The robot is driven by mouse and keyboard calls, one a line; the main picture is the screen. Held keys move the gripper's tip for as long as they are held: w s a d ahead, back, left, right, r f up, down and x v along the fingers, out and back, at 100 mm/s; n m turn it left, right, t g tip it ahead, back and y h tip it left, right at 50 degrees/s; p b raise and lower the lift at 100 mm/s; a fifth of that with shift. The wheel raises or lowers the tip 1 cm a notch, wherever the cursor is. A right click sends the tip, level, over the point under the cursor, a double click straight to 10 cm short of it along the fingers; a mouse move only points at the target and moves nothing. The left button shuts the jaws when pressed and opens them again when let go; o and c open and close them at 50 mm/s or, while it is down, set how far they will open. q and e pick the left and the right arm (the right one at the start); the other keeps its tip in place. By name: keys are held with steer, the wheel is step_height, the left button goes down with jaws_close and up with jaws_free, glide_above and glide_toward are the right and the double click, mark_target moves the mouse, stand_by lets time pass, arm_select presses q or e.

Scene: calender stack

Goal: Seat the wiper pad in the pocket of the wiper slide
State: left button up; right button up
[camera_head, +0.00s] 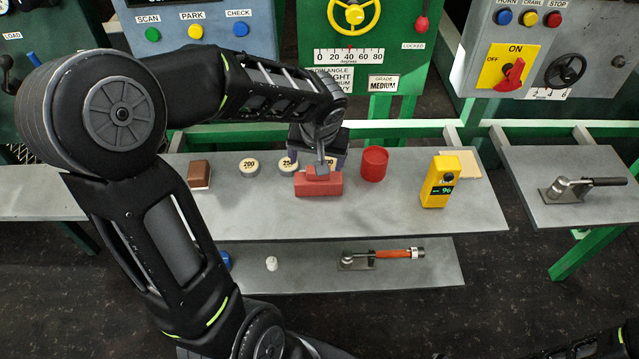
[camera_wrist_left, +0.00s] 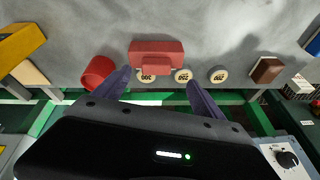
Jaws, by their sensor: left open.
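My left gripper (camera_head: 320,160) is over the upper grey shelf. In the left wrist view it is open (camera_wrist_left: 157,82), its two purple fingers apart with nothing between the tips. A red block with a smaller raised red part on top (camera_head: 318,185) lies on the shelf below it. In the left wrist view the red block (camera_wrist_left: 157,53) is just beyond the fingertips, in line with the gap. A brown block with a pale edge (camera_head: 199,175) is at the shelf's left and also shows in the left wrist view (camera_wrist_left: 266,70). I cannot tell which piece is the wiper pad; no slide pocket shows clearly. My right gripper is out of view.
Round numbered weights (camera_head: 249,168) stand left of the red block. A red cup (camera_head: 374,163), a yellow meter (camera_head: 439,182) and a tan plate (camera_head: 461,163) stand right. A lower shelf holds an orange-handled tool (camera_head: 390,254). Green machine panels rise behind.

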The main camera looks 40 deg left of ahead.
mark_target(318, 179)
arm_select(q)
steer(key=shift+w+n, duration=0.35)
steer(key=shift+n, duration=0.85)
steer(key=shift+d, duration=0.1)
steer(key=shift+x, duration=1.3)
steer(key=shift+f, duration=0.1)
steer(key=p+x, duration=0.1)
steer(key=x, duration=0.4)
steer(key=shift+w, duration=0.1)
